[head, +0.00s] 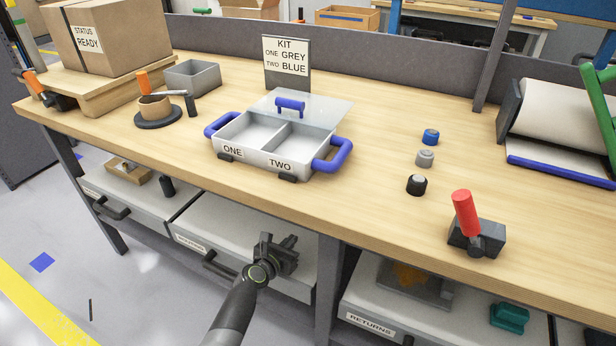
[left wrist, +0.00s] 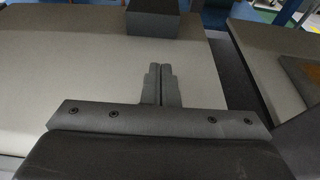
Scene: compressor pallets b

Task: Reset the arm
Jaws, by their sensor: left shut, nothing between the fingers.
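My left gripper (head: 281,250) is in front of the workbench, below the top's front edge and over an open drawer (head: 225,240). In the left wrist view its two fingers (left wrist: 161,85) are together with nothing between them. It touches none of the things on the bench top. My right gripper is in neither view.
A two-compartment box (head: 262,158) with blue handles stands on the bench (head: 375,185), its clear lid raised. Blue (head: 430,137), grey (head: 425,158) and black (head: 416,184) knobs stand to its right. A red-handled device (head: 474,233) sits near the front edge.

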